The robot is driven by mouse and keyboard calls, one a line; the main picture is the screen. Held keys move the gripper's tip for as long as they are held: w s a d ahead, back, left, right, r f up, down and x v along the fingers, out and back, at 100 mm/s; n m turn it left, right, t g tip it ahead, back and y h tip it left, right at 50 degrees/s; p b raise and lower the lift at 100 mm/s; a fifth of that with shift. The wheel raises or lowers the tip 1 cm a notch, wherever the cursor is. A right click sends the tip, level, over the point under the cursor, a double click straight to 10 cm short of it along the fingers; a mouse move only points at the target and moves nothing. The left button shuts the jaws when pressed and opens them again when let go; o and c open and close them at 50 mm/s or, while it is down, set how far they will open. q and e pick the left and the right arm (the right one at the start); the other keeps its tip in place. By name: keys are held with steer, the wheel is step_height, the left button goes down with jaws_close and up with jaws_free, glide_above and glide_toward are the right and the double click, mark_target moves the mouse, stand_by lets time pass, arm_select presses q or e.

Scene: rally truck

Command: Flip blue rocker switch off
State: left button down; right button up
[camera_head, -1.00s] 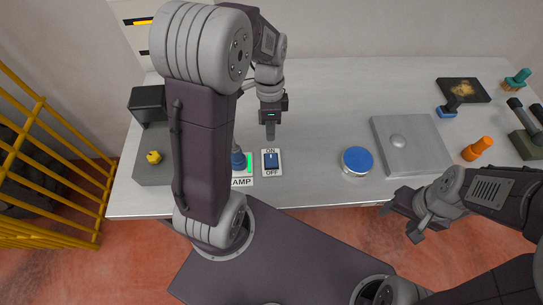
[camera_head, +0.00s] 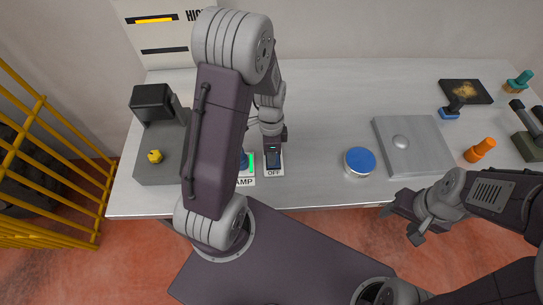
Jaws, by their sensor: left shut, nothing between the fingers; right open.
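The blue rocker switch (camera_head: 273,162) sits on a white plate near the table's front edge, with "OFF" printed on its near side. My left gripper (camera_head: 271,150) is shut and empty, pointing down right over the far end of the switch. It hides the "ON" label and part of the rocker. I cannot tell whether it touches the rocker. My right gripper (camera_head: 398,221) is open and empty, in front of the table's front edge at the right.
Left of the switch is a blue knob with a green light and an "AMP" label (camera_head: 244,182), partly behind my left arm. A grey box with a yellow knob (camera_head: 154,157) stands further left. A blue round button (camera_head: 359,162) and a grey plate (camera_head: 428,160) lie to the right.

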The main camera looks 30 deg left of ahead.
arm_select(q)
steer(key=shift+s+d+f, duration=0.1)
steer(key=shift+f, duration=0.2)
steer(key=shift+s+r, duration=0.1)
